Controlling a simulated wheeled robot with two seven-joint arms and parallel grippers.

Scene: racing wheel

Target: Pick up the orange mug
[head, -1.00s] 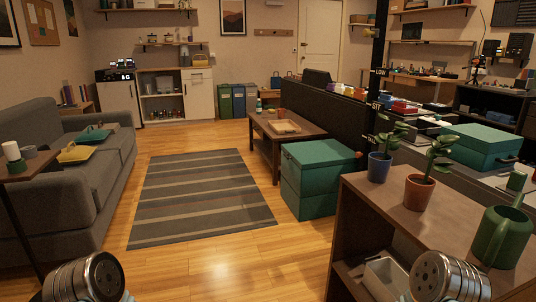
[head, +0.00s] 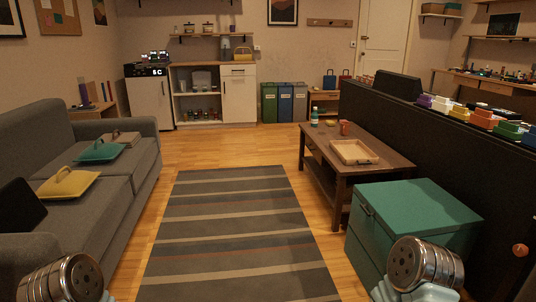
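A small orange-red cup (head: 344,128), which looks like the mug, stands upright near the far end of the brown wooden coffee table (head: 395,165). It is too small to make out a handle. Beside it on the table are a green bottle (head: 314,117), a small yellowish item (head: 331,123) and a light wooden tray (head: 354,152). Only metal joints of my two arms show at the bottom left and bottom right. Neither gripper's fingers are in view, and both arms are far from the cup.
A striped rug (head: 235,230) and open wood floor lie ahead. A grey sofa (head: 75,190) stands on the left. A green chest (head: 415,215) stands at the near right, in front of the coffee table. A long dark partition (head: 440,140) runs along the right.

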